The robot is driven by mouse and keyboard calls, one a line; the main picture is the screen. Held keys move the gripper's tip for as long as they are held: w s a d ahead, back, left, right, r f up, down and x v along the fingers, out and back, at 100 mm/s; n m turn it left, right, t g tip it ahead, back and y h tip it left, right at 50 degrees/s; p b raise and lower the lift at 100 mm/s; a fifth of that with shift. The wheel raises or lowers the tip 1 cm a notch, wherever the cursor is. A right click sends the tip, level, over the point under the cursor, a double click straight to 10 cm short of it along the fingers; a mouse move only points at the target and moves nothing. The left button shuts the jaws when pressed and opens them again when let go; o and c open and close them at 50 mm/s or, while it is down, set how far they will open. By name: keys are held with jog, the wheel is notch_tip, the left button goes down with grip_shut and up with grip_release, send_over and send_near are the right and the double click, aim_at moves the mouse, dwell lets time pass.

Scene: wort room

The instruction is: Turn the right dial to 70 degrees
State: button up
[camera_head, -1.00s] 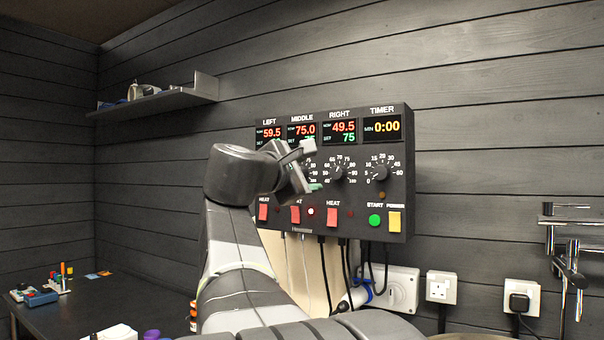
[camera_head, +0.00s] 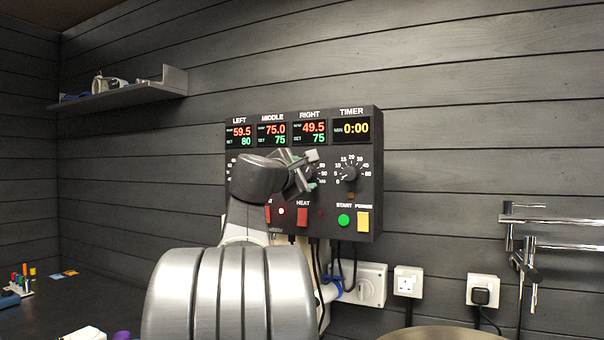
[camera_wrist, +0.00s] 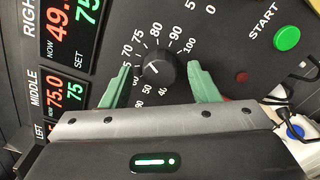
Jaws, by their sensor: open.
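The right dial is a round black knob (camera_wrist: 158,72) with a white mark, ringed by white numbers, in the wrist view. My gripper (camera_wrist: 158,67) is open, with one green finger on each side of the knob and a gap on both sides. I cannot tell how deep the fingers reach. The right display (camera_wrist: 72,30) reads 49.5 now and 75 set. In the head view my gripper (camera_head: 308,172) is in front of the right dial and hides most of it. The right display (camera_head: 310,132) above it shows the same numbers.
The timer dial (camera_head: 348,174) is just right of my gripper. Cables and sockets (camera_head: 408,282) are under the panel. A tap (camera_head: 528,250) is at the right.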

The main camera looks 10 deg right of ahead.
jog(key=c, duration=1)
jog(key=shift+r+n+p, duration=0.1)
jog(key=shift+n+p, duration=0.2)
jog(key=shift+n, duration=0.1)
jog(key=shift+n+p, duration=0.95)
jog(key=shift+n, duration=0.25)
jog(key=shift+n+p, duration=0.7)
jog(key=shift+n, duration=0.5)
jog(key=o, duration=1)
